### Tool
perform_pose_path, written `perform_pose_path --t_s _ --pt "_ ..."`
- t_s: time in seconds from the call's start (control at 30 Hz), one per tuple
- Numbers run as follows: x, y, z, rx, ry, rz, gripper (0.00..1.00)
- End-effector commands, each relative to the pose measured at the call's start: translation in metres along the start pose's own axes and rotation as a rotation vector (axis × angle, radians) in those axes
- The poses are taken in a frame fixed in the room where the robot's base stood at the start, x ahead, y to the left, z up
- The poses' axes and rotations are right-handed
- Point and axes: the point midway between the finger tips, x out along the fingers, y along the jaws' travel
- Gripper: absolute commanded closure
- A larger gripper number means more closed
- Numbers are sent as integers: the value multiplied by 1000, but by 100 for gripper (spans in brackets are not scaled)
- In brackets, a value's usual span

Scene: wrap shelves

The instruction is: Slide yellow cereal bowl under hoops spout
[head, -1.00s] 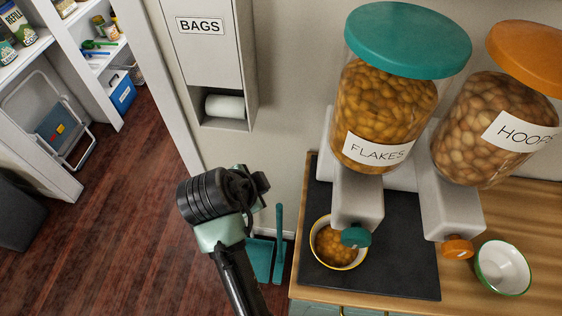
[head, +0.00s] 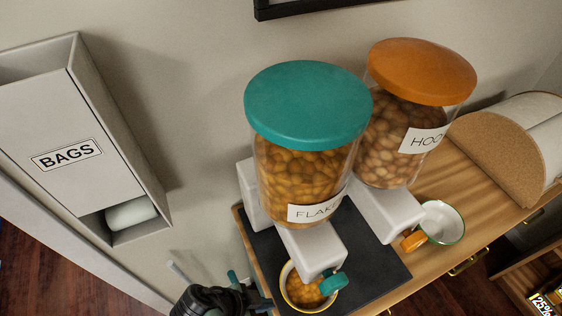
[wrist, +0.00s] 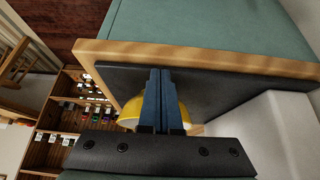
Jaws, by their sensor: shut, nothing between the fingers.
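The yellow cereal bowl (head: 290,296) stands under the FLAKES spout in the head view, full of orange-brown cereal. It also shows as a yellow shape (wrist: 130,112) partly hidden behind the fingers in the wrist view. The HOOPS dispenser (head: 385,150) stands right of it, its white spout (head: 392,212) ending in an orange knob (head: 415,240). My gripper (wrist: 161,75) is shut and empty, its fingers in front of the bowl in the wrist view. In the head view my arm's dark end is at the bottom, left of the bowl; whether the fingers touch it cannot be told.
The FLAKES dispenser (head: 308,175) with its teal knob (head: 333,284) hangs over the bowl. A white bowl with a green rim (head: 441,222) stands right of the orange knob. A BAGS holder (head: 70,155) is on the left wall.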

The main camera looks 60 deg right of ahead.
Motion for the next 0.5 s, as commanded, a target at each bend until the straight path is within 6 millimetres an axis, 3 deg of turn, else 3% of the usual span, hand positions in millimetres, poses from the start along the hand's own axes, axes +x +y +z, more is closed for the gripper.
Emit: perform_pose_path --t_s 0.2,0.5 --pt "15 0 -27 3 -1 1 100" --pt "22 0 -34 0 -1 -1 100"
